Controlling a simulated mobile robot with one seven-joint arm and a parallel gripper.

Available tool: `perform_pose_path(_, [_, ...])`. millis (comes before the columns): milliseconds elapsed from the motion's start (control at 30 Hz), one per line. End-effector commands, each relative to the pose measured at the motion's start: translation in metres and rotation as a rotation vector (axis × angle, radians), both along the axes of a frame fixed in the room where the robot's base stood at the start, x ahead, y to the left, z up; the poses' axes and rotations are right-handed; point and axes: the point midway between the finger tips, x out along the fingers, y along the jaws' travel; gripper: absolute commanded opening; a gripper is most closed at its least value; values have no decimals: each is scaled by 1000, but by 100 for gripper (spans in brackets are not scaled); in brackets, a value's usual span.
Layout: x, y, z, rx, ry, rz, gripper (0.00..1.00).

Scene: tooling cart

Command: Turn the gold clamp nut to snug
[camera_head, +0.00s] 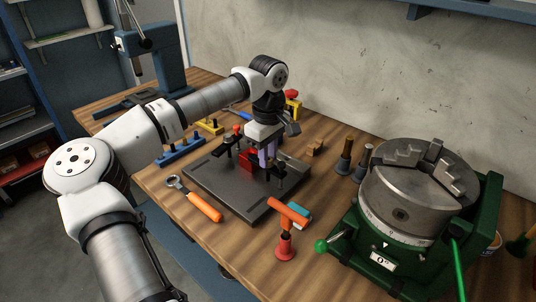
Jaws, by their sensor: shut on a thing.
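My gripper (267,162) points down over the dark fixture plate (225,190), to the right of a red block (247,161). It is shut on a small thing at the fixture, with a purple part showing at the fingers. A dark clamp (281,174) stands close on its right, and another dark clamp (229,152) is to its left. I cannot make out the gold clamp nut; the gripper covers much of that spot.
An orange-handled wrench (203,206) lies along the plate's left edge. A green-based chuck (418,197) fills the right side. Blue (180,152) and yellow (210,127) holders are at left.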

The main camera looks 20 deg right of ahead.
Motion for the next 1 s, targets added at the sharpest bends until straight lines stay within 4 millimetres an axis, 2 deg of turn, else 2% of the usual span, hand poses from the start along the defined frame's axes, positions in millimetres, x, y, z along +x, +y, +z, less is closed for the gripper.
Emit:
perform_pose_path(300, [0,-1,2,-3,-2,-104,0])
perform_pose_path(800, [1,-1,2,-3,-3,-120,0])
perform_pose_path(833, [1,-1,2,-3,-3,-120,24])
perform_pose_path(900, [1,-1,2,-3,-3,-120,30])
perform_pose_path(1000, [0,0,1,-2,-2,-119,30])
